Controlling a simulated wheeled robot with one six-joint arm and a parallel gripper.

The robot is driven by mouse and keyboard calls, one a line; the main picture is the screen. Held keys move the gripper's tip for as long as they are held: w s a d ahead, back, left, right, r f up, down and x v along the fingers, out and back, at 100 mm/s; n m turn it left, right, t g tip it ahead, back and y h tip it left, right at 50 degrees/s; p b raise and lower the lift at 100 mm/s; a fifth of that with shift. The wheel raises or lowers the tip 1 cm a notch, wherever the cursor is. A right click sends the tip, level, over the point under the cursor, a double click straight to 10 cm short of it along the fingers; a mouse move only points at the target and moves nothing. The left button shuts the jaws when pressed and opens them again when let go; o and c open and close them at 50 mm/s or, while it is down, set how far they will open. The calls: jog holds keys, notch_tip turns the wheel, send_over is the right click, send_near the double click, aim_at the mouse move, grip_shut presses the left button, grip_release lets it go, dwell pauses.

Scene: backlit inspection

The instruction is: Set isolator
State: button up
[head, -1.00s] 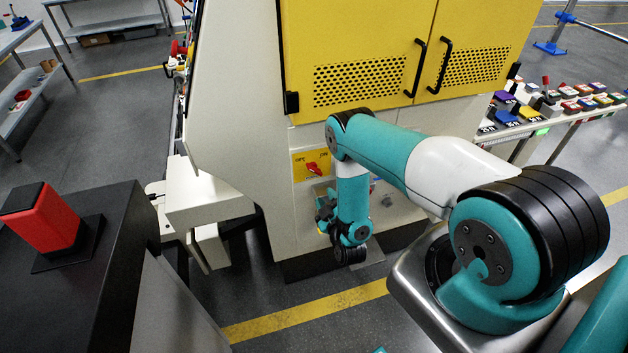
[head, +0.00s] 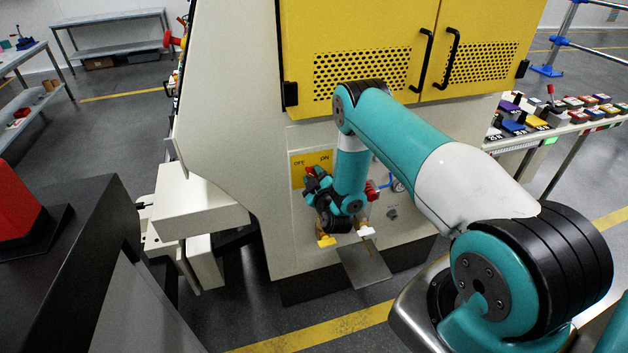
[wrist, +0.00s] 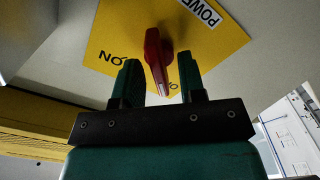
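The isolator is a red rotary handle (wrist: 154,50) on a yellow plate (wrist: 104,38). In the wrist view the plate appears upside down, with "ON" at left, part of "POWER" at upper right and another label mostly hidden by the handle and right finger. The handle points down, leaning slightly right. My gripper (wrist: 158,72) is open, with one finger either side of the handle's lower end and gaps showing on both sides. In the head view the plate (head: 297,163) reads "OFF" and "ON"; my gripper (head: 313,181) partly covers the handle there.
The plate is on a cream cabinet (head: 232,130) below yellow perforated doors (head: 360,45) with black handles. Yellow and white fittings (head: 327,241) and a metal flap (head: 365,266) are below. A dark bench (head: 85,250) stands at left, a parts table (head: 560,125) at right.

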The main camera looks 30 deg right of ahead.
jog(key=shift+w+d, duration=0.1)
jog(key=shift+w, duration=0.25)
grip_shut()
